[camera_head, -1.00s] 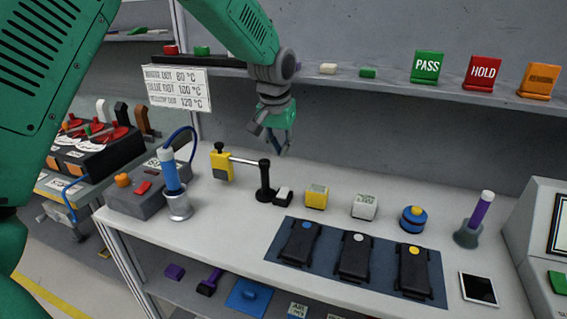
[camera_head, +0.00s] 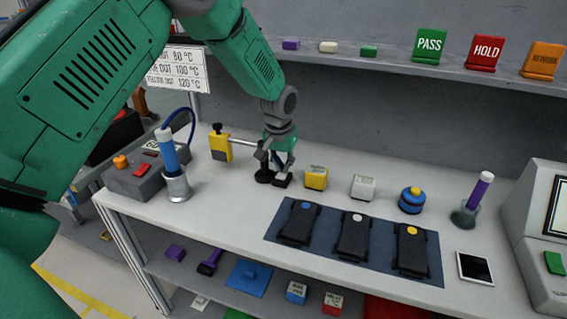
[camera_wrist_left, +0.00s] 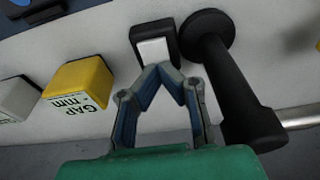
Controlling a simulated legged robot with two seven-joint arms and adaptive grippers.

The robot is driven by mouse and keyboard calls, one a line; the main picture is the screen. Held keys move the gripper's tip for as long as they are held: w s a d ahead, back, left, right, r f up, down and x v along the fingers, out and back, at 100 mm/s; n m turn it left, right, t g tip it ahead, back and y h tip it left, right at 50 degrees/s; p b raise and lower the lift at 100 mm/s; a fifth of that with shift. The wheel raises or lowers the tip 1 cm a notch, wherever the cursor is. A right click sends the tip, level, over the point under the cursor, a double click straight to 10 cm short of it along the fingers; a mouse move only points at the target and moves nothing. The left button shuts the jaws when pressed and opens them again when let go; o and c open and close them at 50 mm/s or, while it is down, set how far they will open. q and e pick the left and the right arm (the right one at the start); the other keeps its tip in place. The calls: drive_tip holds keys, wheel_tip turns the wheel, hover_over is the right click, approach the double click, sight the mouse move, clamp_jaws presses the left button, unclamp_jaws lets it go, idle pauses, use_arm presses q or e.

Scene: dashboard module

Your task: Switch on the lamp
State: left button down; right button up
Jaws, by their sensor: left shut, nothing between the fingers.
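The lamp appears to be the black post on a round base (camera_head: 264,177), with a rod running left to a yellow head (camera_head: 220,148). Beside its base is a small black switch box (camera_head: 283,181) with a white rocker. My left gripper (camera_head: 277,168) is shut and empty, pointing down at the switch and partly covering the post. In the left wrist view the closed fingertips (camera_wrist_left: 168,70) are at the near edge of the white rocker (camera_wrist_left: 153,50); I cannot tell whether they touch it. The post (camera_wrist_left: 228,85) stands just to the right. My right gripper is not in view.
A yellow block (camera_head: 316,178) and a white block (camera_head: 363,187) stand right of the switch. A blue soldering iron in its holder (camera_head: 177,187) is at left. A dark mat (camera_head: 330,243) with several black devices lies in front. The shelf (camera_head: 400,72) runs behind.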

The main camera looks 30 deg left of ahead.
use_arm(q)
drive_tip(key=shift+d+f+g+p, duration=0.15)
drive_tip(key=shift+g+p, duration=0.35)
drive_tip(key=shift+p, duration=0.45)
drive_tip(key=shift+w+f, duration=0.1)
drive_tip(key=shift+f, duration=0.3)
drive_tip(key=shift+s, duration=0.2)
drive_tip(key=shift+s+g, duration=0.15)
drive_tip(key=shift+g, duration=0.15)
drive_tip(key=shift+s+d+r+p, duration=0.15)
drive_tip(key=shift+s+p, duration=0.35)
drive_tip(key=shift+p, duration=0.1)
drive_tip(key=shift+r, duration=0.15)
